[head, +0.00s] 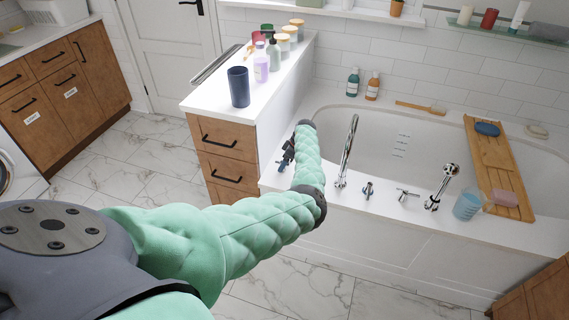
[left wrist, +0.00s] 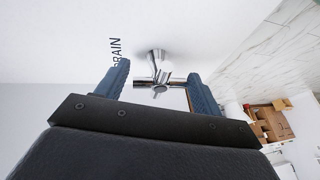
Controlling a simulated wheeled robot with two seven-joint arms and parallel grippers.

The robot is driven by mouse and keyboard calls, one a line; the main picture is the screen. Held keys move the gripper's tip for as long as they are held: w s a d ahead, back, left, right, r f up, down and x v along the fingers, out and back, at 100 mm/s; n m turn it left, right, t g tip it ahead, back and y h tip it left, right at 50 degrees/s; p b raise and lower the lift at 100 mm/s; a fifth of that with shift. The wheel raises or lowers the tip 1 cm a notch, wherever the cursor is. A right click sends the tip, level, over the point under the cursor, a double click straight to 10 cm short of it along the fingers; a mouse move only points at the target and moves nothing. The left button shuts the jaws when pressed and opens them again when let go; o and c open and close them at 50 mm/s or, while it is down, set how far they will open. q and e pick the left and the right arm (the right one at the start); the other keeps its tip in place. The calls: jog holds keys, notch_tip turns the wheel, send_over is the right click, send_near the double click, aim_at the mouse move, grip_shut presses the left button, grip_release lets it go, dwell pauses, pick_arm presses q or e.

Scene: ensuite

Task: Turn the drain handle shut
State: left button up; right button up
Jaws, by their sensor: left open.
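The drain handle (left wrist: 152,62) is a chrome post with a crossbar, on a white surface beside the dark lettering "DRAIN" (left wrist: 115,52), partly covered by a finger. My left gripper (left wrist: 157,78) is open in the left wrist view, with its two blue fingers on either side of the handle's crossbar. I cannot tell whether either finger touches it. In the head view my left gripper (head: 286,154) is at the left end of the bathtub deck, and I cannot make out the drain handle there. My right gripper is not in view.
A tall chrome spout (head: 347,152), a small chrome knob (head: 368,190), a cross handle (head: 405,194) and a hand shower (head: 441,188) stand along the tub deck. A wooden tray (head: 489,150) spans the bathtub (head: 300,112). A white-topped cabinet (head: 222,153) with bottles stands close behind my gripper.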

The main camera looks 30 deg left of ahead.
pick_arm(q)
jog(key=shift+s+a+f, duration=0.15)
jog(key=shift+s+f, duration=0.05)
jog(key=shift+f, duration=0.25)
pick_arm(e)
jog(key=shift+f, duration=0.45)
pick_arm(q)
jog(key=c, duration=0.6)
jog(key=shift+c, duration=0.2)
